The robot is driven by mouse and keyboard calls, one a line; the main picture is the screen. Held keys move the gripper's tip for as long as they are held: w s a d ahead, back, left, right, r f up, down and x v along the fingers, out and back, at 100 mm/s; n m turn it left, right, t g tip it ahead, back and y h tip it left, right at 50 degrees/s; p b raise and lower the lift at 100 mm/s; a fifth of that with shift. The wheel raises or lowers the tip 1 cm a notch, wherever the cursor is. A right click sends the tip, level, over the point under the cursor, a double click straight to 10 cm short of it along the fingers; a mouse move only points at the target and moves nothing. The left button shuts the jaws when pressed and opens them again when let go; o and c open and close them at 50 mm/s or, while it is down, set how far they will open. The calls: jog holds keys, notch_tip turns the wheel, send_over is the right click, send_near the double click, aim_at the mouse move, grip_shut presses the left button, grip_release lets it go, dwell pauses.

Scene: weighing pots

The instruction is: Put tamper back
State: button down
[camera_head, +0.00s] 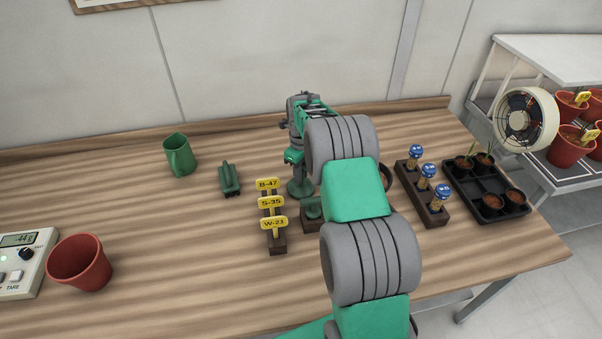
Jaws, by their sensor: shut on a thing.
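My gripper (295,158) is at the middle of the table, pointing down, partly hidden by my own arm. It is shut on what looks like the tamper, a dark green piece with a round flat foot (300,188). The foot is at or just above the table; I cannot tell whether it touches. A dark wooden block (313,226) with a green round piece (312,208) on it stands just in front. My arm hides its right side.
A tag rack (277,245) with yellow tags is left of the block. Right are a blue-topped rack (432,212) and black tray (487,199).

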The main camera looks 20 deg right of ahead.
jog(key=shift+f, duration=0.2)
jog(key=c, duration=1.3)
grip_release()
jog(key=shift+o, duration=0.2)
jog(key=shift+r, duration=0.1)
notch_tip(320, 180, up, 12)
jog(key=shift+b, duration=0.65)
jog(key=s+a+r+n+t, duration=0.1)
jog(key=s+a+r+n, duration=0.35)
jog(key=s+n, duration=0.4)
jog(key=s+a+r+n+t, duration=0.1)
jog(key=s+a+r+n, duration=0.35)
jog(key=s+n, duration=0.35)
jog(key=s+a+f+n, duration=0.2)
jog(key=s+n, duration=0.3)
jog(key=n, duration=0.1)
jog(key=s+a+f+n+t, duration=0.1)
jog(key=s+a+f+n, duration=0.1)
jog(key=s+n, duration=0.4)
jog(key=shift+s+n, duration=0.25)
jog(key=shift+n, duration=0.2)
